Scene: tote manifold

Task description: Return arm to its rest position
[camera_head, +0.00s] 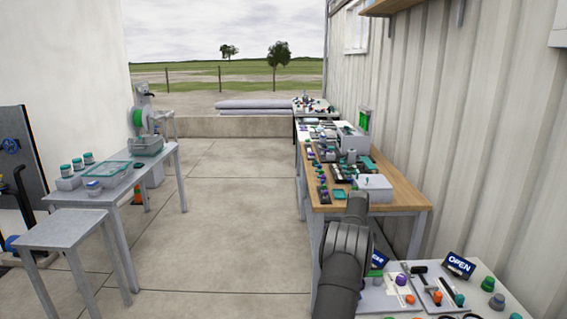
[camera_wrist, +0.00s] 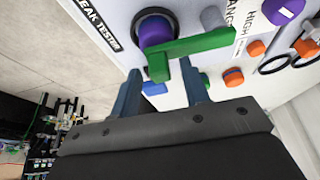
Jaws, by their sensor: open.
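My gripper (camera_wrist: 160,68) shows in the wrist view with its two blue fingers apart. The fingertips are close to a white panel labelled "LEAK TESTER" (camera_wrist: 108,20). A purple knob (camera_wrist: 155,30) with a green lever (camera_wrist: 205,42) lies just beyond the fingertips. The lever appears to pass in front of the gap between the fingers; whether a finger touches it I cannot tell. Nothing is seen held. In the head view my dark arm (camera_head: 345,255) reaches forward beside the wooden workbench (camera_head: 400,197); the fingers cannot be made out there.
Purple, orange and green parts crowd the panel near the fingers, including an orange knob (camera_wrist: 233,77). A panel with an "OPEN" sign (camera_head: 459,264) stands right of the arm. A corrugated wall (camera_head: 490,130) bounds the right. The floor (camera_head: 235,220) left of the arm is clear.

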